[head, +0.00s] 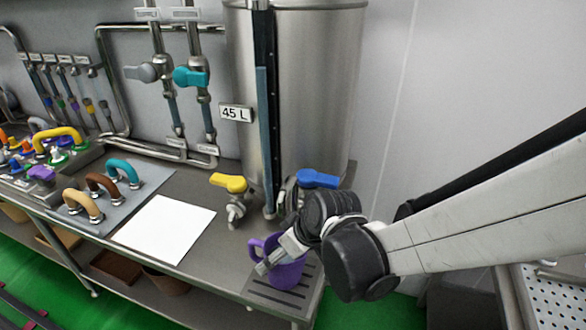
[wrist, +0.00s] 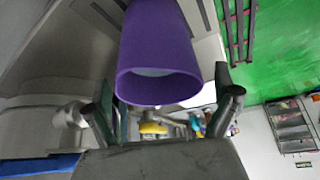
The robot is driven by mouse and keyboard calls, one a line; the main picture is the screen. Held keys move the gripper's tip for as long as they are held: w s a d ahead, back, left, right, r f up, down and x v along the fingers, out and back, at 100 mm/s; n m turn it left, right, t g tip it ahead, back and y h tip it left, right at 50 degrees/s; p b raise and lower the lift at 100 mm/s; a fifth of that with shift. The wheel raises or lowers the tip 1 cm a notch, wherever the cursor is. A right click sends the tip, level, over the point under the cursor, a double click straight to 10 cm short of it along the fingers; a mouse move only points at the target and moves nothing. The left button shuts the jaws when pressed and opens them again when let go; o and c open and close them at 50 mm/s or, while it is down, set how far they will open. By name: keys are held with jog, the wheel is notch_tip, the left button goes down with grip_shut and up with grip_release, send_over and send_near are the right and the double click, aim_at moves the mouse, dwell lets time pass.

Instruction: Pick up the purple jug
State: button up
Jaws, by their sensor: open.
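The purple jug (head: 289,273) stands upright on the slotted drip grate at the front right of the bench, with its handle to the left. My gripper (head: 270,257) is at the jug's upper left side, near the handle, and partly covers the rim. In the wrist view the jug (wrist: 158,45) lies ahead, between the spread fingers of my gripper (wrist: 163,98). The fingers are open, one to each side of it. Contact with the jug cannot be told. The jug's handle is not clear in the wrist view.
The large steel tank (head: 315,90) stands close behind the jug, with a yellow-handled tap (head: 229,183) and a blue-handled tap (head: 317,179) near my wrist. A white sheet (head: 165,229) lies to the left. Coloured handles (head: 103,184) stand further left. The bench's right edge is near the jug.

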jog(key=shift+x, duration=1.8)
jog(key=c, duration=1.8)
